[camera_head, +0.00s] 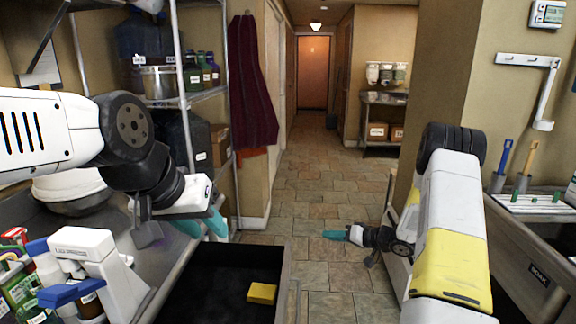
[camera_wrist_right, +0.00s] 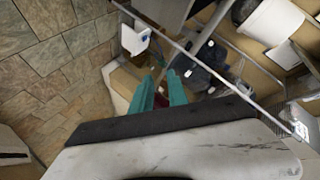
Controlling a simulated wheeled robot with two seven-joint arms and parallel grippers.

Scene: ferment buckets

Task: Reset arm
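My left gripper (camera_head: 205,226) shows in the head view above the edge of the metal counter, beside the dark open bin. Its two teal fingers look apart, and I see nothing held between them. My right gripper (camera_head: 335,235) is out over the tiled aisle, right of the bin, with its teal fingers pointing left. In the right wrist view its two teal fingers (camera_wrist_right: 160,92) stand apart with only distant background between them. My right arm extends forward at the right with its white and yellow links.
The dark bin (camera_head: 205,258) holds a yellow block (camera_head: 262,293). Bottles (camera_head: 25,290) and a white device (camera_head: 95,262) crowd the left counter (camera_head: 165,262). A wire shelf (camera_head: 190,97) and dark red apron (camera_head: 252,80) stand behind. The tiled aisle (camera_head: 310,190) is clear.

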